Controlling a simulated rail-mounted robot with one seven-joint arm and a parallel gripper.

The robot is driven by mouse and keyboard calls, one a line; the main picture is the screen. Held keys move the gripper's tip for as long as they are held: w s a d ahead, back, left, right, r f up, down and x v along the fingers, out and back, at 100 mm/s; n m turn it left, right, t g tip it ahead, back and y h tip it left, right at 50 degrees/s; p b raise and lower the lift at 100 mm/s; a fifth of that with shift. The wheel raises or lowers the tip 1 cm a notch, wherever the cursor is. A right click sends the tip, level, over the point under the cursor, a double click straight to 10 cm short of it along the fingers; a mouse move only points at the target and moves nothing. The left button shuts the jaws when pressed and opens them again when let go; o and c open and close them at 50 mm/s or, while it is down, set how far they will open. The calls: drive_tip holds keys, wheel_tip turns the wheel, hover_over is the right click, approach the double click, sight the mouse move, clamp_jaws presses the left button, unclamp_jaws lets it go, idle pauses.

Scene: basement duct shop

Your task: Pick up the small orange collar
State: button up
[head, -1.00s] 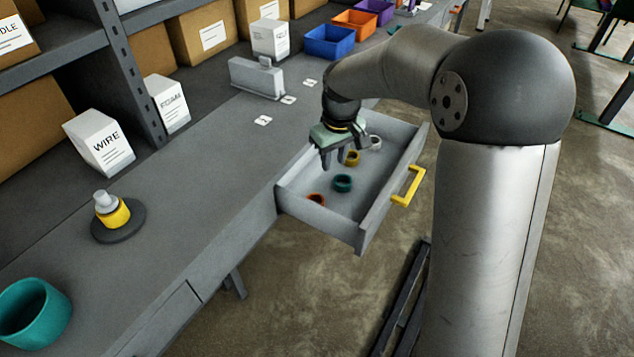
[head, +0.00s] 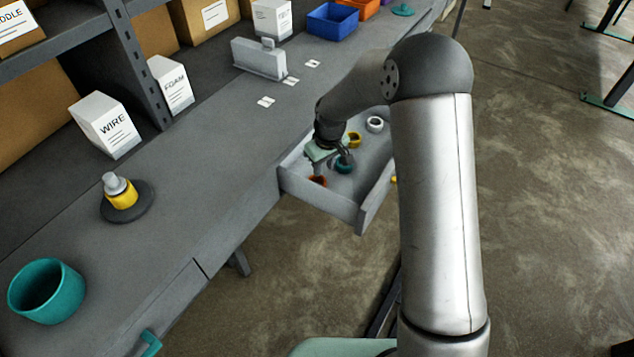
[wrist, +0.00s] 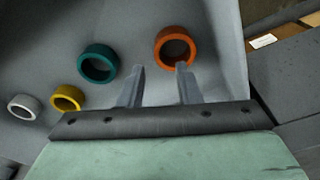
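The small orange collar (wrist: 176,46) lies on the floor of the open drawer, near the drawer's front-left corner in the head view (head: 318,181). My gripper (wrist: 159,68) is open and empty. In the head view my gripper (head: 326,172) hangs inside the drawer, close above the collar and the teal collar. Whether a finger touches the orange collar cannot be told.
The drawer (head: 325,205) also holds a teal collar (wrist: 98,63), a yellow collar (wrist: 67,98) and a white collar (wrist: 24,106). Drawer walls stand close around my gripper. The workbench top (head: 190,190) beside it is mostly clear, with a large teal ring (head: 45,290) at its near end.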

sight(323, 177)
drive_tip(key=f, duration=0.1)
drive_tip(key=f+p, duration=0.1)
drive_tip(key=f, duration=0.3)
drive_tip(key=shift+w+p, duration=0.25)
drive_tip(key=shift+p, duration=0.05)
clamp_jaws()
